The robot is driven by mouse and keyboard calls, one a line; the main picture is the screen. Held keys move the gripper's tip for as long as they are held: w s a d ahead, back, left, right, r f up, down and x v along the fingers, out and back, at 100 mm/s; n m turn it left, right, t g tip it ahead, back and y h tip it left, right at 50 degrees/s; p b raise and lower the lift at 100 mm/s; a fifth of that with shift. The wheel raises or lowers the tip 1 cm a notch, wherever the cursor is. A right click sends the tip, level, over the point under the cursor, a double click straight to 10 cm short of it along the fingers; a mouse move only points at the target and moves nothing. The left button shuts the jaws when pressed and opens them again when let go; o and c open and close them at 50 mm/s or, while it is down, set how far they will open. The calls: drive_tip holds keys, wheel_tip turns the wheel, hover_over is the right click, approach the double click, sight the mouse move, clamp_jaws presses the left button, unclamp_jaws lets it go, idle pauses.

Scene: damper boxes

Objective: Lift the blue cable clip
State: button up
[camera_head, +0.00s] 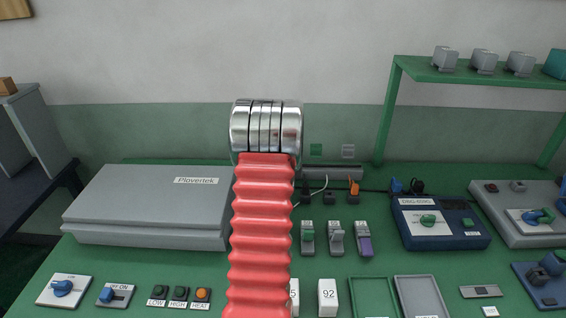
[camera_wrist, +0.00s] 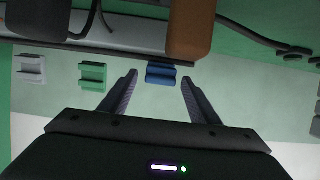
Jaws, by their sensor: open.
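The blue cable clip (camera_wrist: 161,73) is a small block with a groove, on the pale green wall in the wrist view. My gripper (camera_wrist: 160,84) is open, with one finger to each side of the clip in the picture. Nothing is held. I cannot tell how far the fingertips are from the clip in depth. In the head view my red arm and its metal rings hide the gripper, and the blue clip does not show.
A green clip (camera_wrist: 93,75) and a grey clip (camera_wrist: 30,69) sit beside the blue one. A brown-orange block (camera_wrist: 191,30) and a grey bar (camera_wrist: 125,36) lie close by. A large grey Plovertek box (camera_head: 145,205) stands on the green bench.

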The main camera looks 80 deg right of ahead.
drive_tip(key=shift+x, duration=0.8)
drive_tip(key=shift+c, duration=0.7)
drive_tip(key=c, duration=0.9)
drive_tip(key=shift+a, duration=0.15)
